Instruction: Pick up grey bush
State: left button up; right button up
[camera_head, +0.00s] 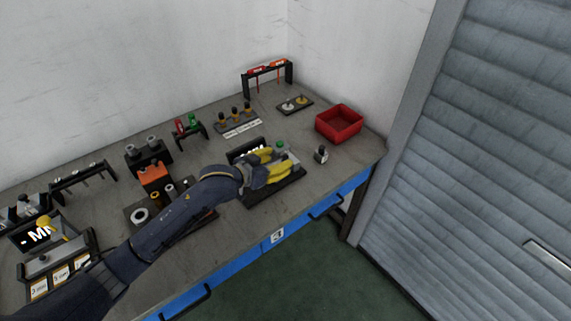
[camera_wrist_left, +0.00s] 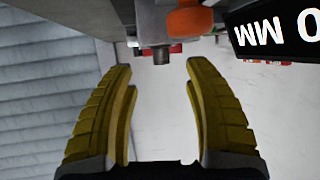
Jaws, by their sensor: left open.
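My left gripper (camera_head: 282,166) is open, its yellow fingers over a black fixture (camera_head: 272,193) near the front of the bench. In the left wrist view the spread fingers (camera_wrist_left: 159,75) have nothing gripped between them. A short dark grey cylinder (camera_wrist_left: 161,56) shows beyond the fingertips, under a grey part; I cannot tell whether it is the grey bush. Two grey round pieces (camera_head: 152,141) sit on a black block at the back left, away from the gripper. My right gripper is not in view.
A small dark-and-grey piece (camera_head: 320,154) stands right of the fixture. A red bin (camera_head: 339,122) is at the back right. Bare bench lies between them.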

aim_at(284, 158)
pick_arm(q)
jog(key=shift+x, duration=2.4)
jog(key=shift+a, duration=0.1)
jog(key=shift+f, duration=0.1)
grip_shut()
